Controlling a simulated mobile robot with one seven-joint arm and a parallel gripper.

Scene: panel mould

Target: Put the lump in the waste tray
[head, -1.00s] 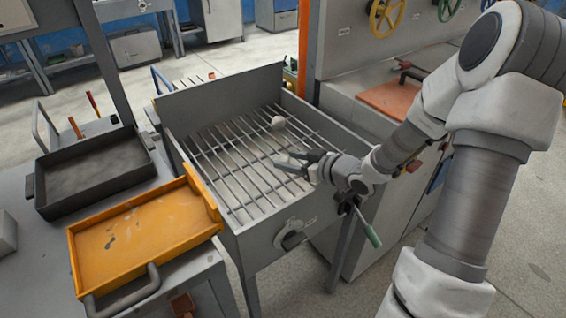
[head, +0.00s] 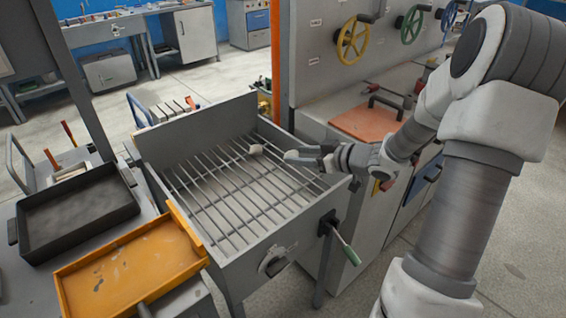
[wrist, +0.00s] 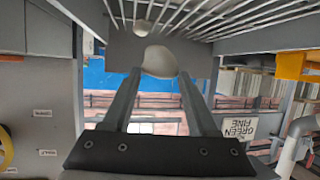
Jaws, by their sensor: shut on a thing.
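My gripper (head: 292,155) is over the right side of the grate. It is shut on a pale rounded lump (wrist: 160,62), seen between the fingertips in the wrist view. In the head view the held lump is hardly distinguishable from the fingertips. A second pale lump (head: 256,149) rests on the grate bars left of the gripper; it also shows beyond the held one in the wrist view (wrist: 142,27). A yellow-orange tray (head: 130,262) and a black tray (head: 75,212) stand left of the grate. No label shows which is the waste tray.
The grey grate box (head: 240,258) has raised walls and a green-handled lever (head: 346,250) at its front right. A panel with a yellow handwheel (head: 352,38) and an orange plate (head: 366,122) stands to the right. Both trays look empty.

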